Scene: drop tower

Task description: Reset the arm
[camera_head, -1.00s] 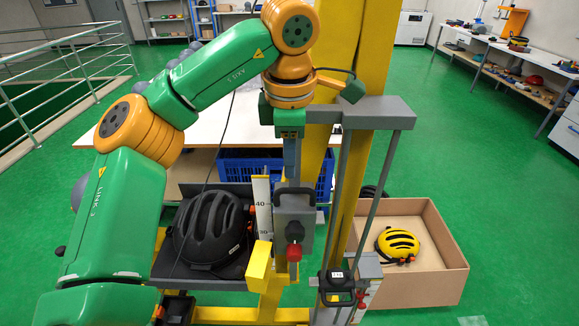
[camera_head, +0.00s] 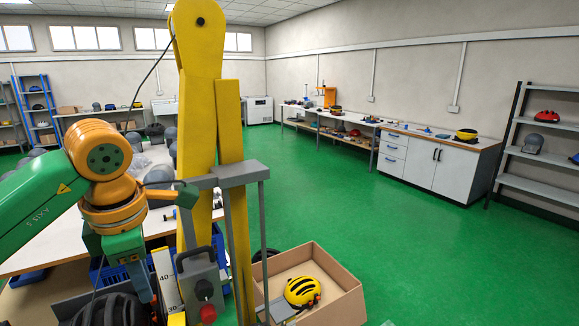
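My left arm comes in from the left, with its orange wrist above my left gripper (camera_head: 140,290). The gripper points down beside the scale plate, above and near the black helmet (camera_head: 108,312) at the bottom edge. Its fingers show edge-on, so I cannot tell whether they are apart. The yellow drop tower (camera_head: 200,90) stands just right of the arm. A grey control box (camera_head: 202,285) with a red knob (camera_head: 207,312) is on the tower's front. My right gripper is not in view.
A cardboard box (camera_head: 345,306) holding a yellow helmet (camera_head: 302,291) stands right of the tower. A white table (camera_head: 40,257) and blue crate (camera_head: 106,275) are behind the arm. Cabinets (camera_head: 434,165) and shelves (camera_head: 540,155) line the right wall. Green floor (camera_head: 400,240) is clear between.

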